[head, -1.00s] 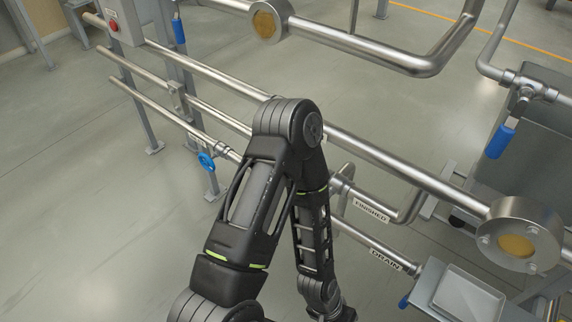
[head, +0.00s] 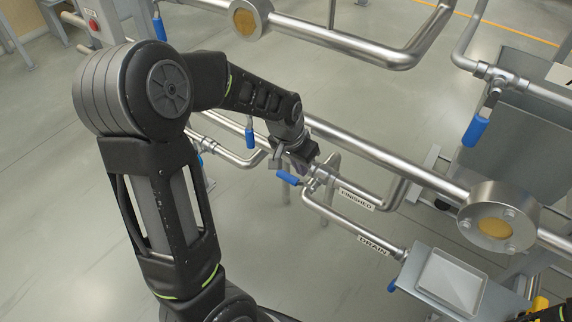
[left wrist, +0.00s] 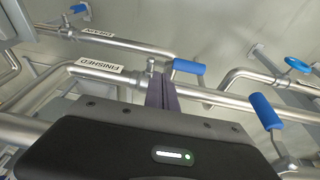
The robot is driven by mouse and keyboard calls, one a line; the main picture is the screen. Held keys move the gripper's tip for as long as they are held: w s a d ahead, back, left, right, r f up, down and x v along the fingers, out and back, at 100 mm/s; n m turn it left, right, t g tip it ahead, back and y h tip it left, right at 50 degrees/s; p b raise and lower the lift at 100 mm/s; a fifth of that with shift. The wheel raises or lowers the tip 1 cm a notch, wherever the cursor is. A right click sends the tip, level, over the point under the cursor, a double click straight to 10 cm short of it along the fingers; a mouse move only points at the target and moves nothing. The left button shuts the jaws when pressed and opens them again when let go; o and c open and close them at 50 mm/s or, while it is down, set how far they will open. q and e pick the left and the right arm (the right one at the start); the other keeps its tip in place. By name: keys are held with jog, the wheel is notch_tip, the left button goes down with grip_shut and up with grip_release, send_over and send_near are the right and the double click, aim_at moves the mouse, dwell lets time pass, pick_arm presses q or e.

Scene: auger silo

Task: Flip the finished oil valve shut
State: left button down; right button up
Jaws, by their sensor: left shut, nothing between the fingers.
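The FINISHED label (head: 357,198) is on a steel pipe, and it also shows in the left wrist view (left wrist: 97,66). Beside that pipe's junction is a valve with a blue lever handle (head: 288,178), pointing left in the head view. The same handle seems to show in the left wrist view (left wrist: 188,66), pointing right. My left gripper (head: 304,170) is shut and empty, right by this valve. Its dark fingers (left wrist: 162,92) appear just beside the handle; I cannot tell if they touch. The gripper partly hides the valve area.
The DRAIN pipe label (head: 373,245) lies just below. Another blue lever (head: 249,138) hangs close to my left wrist. A thick pipe (head: 390,165) with a round sight glass (head: 497,226) crosses nearby. A grey tray (head: 450,282) is at lower right.

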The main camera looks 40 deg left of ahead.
pick_arm(q)
notch_tip(320, 180, up, 8)
send_over(286, 176)
jog(key=s, duration=0.3)
jog(key=shift+f+y, duration=0.2)
jog(key=shift+y, duration=0.1)
jog(key=x, duration=1.4)
jog(key=shift+s, duration=0.45)
jog(key=shift+f, duration=0.1)
